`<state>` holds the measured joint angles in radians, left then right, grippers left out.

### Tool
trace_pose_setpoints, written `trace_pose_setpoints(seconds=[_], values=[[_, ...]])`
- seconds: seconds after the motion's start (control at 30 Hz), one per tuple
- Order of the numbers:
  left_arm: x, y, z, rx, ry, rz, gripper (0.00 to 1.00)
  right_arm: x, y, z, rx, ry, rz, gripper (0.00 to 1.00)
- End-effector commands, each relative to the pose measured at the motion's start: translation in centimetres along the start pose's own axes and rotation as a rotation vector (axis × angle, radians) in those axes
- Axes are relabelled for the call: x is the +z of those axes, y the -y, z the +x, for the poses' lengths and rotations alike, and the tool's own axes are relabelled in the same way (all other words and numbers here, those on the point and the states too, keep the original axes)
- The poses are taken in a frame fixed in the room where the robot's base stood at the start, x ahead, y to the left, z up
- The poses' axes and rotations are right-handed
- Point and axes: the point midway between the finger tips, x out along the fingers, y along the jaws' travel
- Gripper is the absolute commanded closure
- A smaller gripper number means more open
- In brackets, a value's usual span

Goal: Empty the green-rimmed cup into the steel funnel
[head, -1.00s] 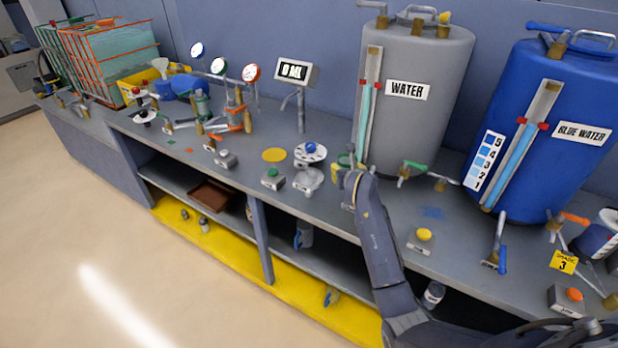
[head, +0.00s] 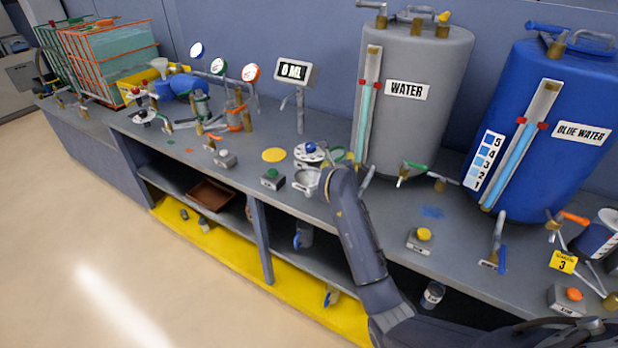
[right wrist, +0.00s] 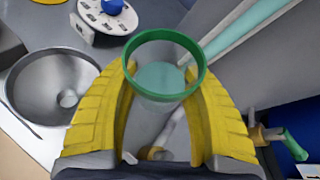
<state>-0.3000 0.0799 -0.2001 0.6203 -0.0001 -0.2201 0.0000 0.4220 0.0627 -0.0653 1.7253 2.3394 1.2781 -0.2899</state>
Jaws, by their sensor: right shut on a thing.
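The green-rimmed cup (right wrist: 165,72) is clear and holds teal liquid. It shows in the right wrist view with its open mouth facing the camera. My right gripper (right wrist: 162,85) is shut on it, with a yellow finger on each side. The steel funnel (right wrist: 62,88) lies to the left of the cup in that view, apart from it, with its outlet hole showing. In the head view the funnel (head: 302,181) sits at the bench front, just left of my right wrist, which hides most of the gripper and cup. My left gripper is not in view.
A dial disc with a blue knob (head: 310,153) stands just behind the funnel. A green-button box (head: 272,180) is to its left. The grey water tank (head: 412,110) rises to the right, and a display reading 0 ML (head: 293,72) stands behind.

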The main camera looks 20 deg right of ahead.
Motion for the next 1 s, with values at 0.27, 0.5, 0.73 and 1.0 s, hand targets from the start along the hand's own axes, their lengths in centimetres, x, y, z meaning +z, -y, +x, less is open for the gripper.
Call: trace_pose_setpoints(seconds=[0.27, 0.5, 0.73, 1.0], values=[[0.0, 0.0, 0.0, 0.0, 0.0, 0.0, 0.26, 0.7, -0.6, -0.4, -0.049, 0.008, -0.099, 0.83], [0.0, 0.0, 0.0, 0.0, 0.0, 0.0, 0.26, 0.9, -0.7, -0.5, -0.062, 0.01, -0.128, 0.83], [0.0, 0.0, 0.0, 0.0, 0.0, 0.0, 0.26, 1.2, -0.9, -0.7, -0.076, 0.012, -0.155, 0.84], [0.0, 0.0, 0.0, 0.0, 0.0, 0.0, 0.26, 1.4, -1.1, -0.8, -0.092, 0.014, -0.187, 0.84]])
